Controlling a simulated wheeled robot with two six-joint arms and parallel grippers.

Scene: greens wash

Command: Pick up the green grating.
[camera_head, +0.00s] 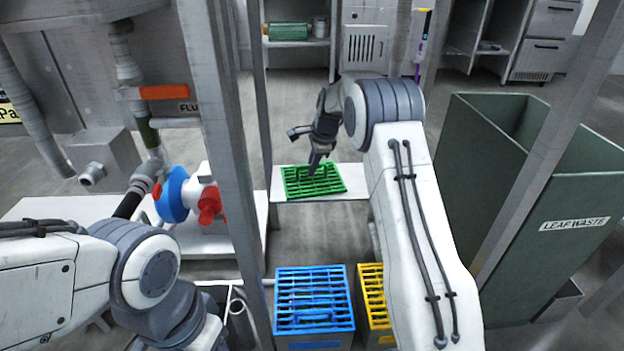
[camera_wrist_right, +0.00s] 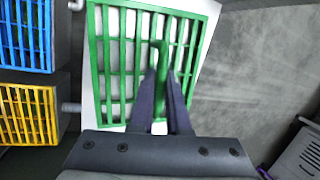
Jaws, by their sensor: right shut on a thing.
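The green grating (camera_head: 330,188) lies on a white shelf (camera_head: 353,182) in the middle of the head view. My right gripper (camera_head: 314,168) reaches down over it from above. In the right wrist view the green grating (camera_wrist_right: 108,60) has a raised green handle, and my right gripper (camera_wrist_right: 163,88) is shut on that handle. I cannot tell whether the grating is lifted clear of the shelf. My left arm shows at the lower left of the head view, but its gripper is not visible.
A blue grating (camera_head: 313,300) and a yellow grating (camera_head: 375,300) sit nearer, below the shelf. A grey post (camera_head: 228,150) stands left of the shelf. A blue and red valve fitting (camera_head: 190,195) is left of the post. A dark green leaf waste bin (camera_head: 560,190) stands at right.

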